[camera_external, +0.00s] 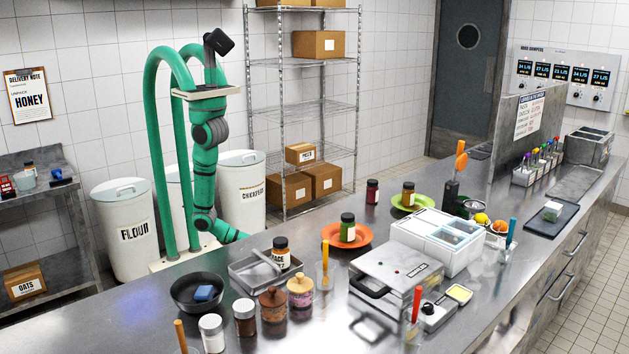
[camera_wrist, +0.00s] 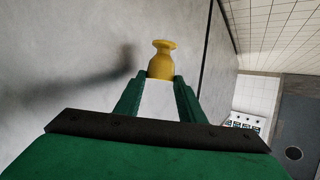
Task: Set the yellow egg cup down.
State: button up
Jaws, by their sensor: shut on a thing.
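The yellow egg cup (camera_wrist: 162,66) shows in the wrist view, with a wide base or rim at its far end and a narrow neck. My gripper (camera_wrist: 161,80) is shut on its near, wider part, with one green finger on each side. A grey surface lies beyond and to the left of the cup; whether the cup touches it I cannot tell. In the external view my green arm (camera_external: 205,165) reaches down behind the counter's far edge. The gripper and cup are hidden there.
The steel counter (camera_external: 130,315) holds a metal tray (camera_external: 240,273) with a jar, a dark pan (camera_external: 188,303), several jars, an orange plate (camera_external: 366,240) and a white container (camera_external: 445,215). A flour bin (camera_external: 120,255) stands behind. The counter's front left is bare.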

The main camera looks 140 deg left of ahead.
jog(key=s+a+r+n+g+y, duration=0.1)
jog(key=a+r+n+g, duration=0.1)
jog(key=a+r, duration=0.85)
jog(key=s+a+r+n+g+y, duration=0.1)
jog(key=a+r+n+g, duration=0.1)
jog(key=a+r, duration=0.8)
jog(key=s+a+r+n+g+y, duration=0.15)
jog(key=a+r, duration=0.35)
jog(key=r, duration=1)
jog(key=w+d+r+m+t+h, duration=0.1)
jog(key=d+r+m+t, duration=0.15)
jog(key=r, duration=1.55)
jog(key=w+d+r+m+t+h, duration=0.2)
jog(key=w+d, duration=0.1)
jog(key=d, duration=0.3)
jog(key=w+d+r+m+t+h, duration=0.2)
jog(key=w+d, duration=0.1)
jog(key=d, duration=0.3)
jog(key=shift+w+a+f, duration=1.25)
jog(key=shift+a+f, duration=0.65)
jog(key=shift+f, duration=0.2)
jog(key=shift+w+a+f, duration=1.3)
jog(key=shift+a+f, duration=0.65)
jog(key=shift+f, duration=0.15)
jog(key=shift+w+a+f, duration=1.25)
jog(key=shift+a+f, duration=0.65)
jog(key=shift+f, duration=0.2)
